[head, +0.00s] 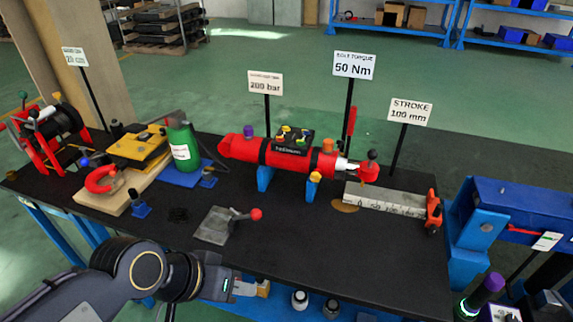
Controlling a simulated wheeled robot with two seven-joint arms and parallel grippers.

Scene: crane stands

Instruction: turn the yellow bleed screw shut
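A red hydraulic cylinder (240,149) lies on blue supports on the black bench top. A black block (287,147) on top of it carries several small yellow, green and orange knobs (284,137). A yellow-orange knob (315,177) also sits at the cylinder's front, above the right support. I cannot tell which of these is the yellow bleed screw, or whether it is turned in. My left gripper (247,288) is at the bench's front edge, pointing right, well apart from the cylinder. Its finger gap is too small to read. My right gripper is out of view.
A grey plate with a red-knobbed lever (215,226) lies in front of the cylinder. A green bottle (183,143) stands left, a steel scale block (385,199) right. Sign posts (348,110) rise behind. The front middle of the bench top is clear.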

